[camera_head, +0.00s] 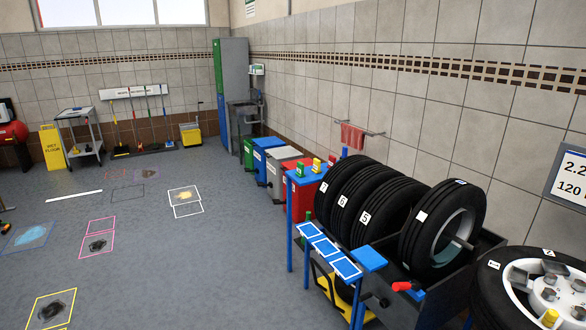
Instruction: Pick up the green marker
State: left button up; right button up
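A small green upright piece (301,169), which looks like the green marker, stands on top of the tall blue stand (290,215). It is the leftmost of a short row there, with a yellow piece (317,164) and a red piece (331,160) to its right. It is small in the view, so its exact shape is hard to tell. Neither of my grippers shows in the head view.
Numbered tires (425,218) stand in a rack right of the stand. A lower blue-topped stand (346,268) and a red-handled item (402,286) are in front. Coloured bins (267,158) line the wall behind. The floor (190,265) at left is mostly open, with marked squares.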

aim_at(299, 173)
jog(key=i+j+u, duration=0.35)
jog(key=i, duration=0.35)
jog(key=i+u, duration=0.35)
jog(key=i, duration=0.3)
jog(key=i+z, duration=0.1)
jog(key=i, duration=0.7)
jog(key=i+j+z, duration=0.15)
jog(key=i, duration=0.65)
jog(key=i+j+z, duration=0.1)
jog(key=i+z, duration=0.25)
jog(key=i+j+z, duration=0.2)
jog(key=i+z, duration=0.15)
jog(key=i+j+z, duration=0.3)
